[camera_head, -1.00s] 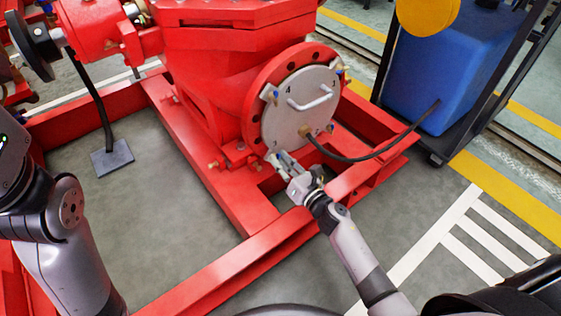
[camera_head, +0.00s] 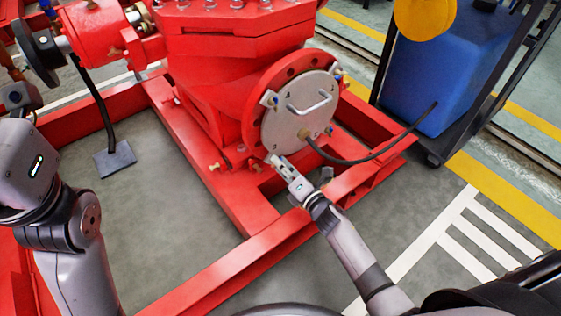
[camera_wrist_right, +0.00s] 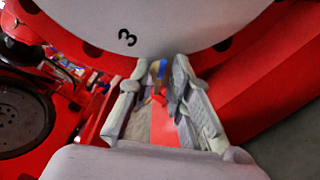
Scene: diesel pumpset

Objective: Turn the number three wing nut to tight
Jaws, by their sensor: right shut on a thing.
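The round grey cover plate (camera_head: 283,121) with a bar handle sits on the red flange. In the right wrist view, the plate (camera_wrist_right: 190,22) carries a black number 3 (camera_wrist_right: 127,38). Just below its edge is the number three wing nut (camera_wrist_right: 158,70), with a blue part showing; the fingers partly hide it. My right gripper (camera_head: 273,161) is at the lower left edge of the plate. In the wrist view, my right gripper (camera_wrist_right: 159,85) is shut on that wing nut, one finger on each side. My left gripper is out of view; only its arm shows.
Other wing nuts (camera_head: 270,98) with blue parts sit around the plate rim. A black hose (camera_head: 365,158) runs from the plate's lower right to the blue tank (camera_head: 448,75). The red frame rail (camera_head: 280,237) passes under my right arm.

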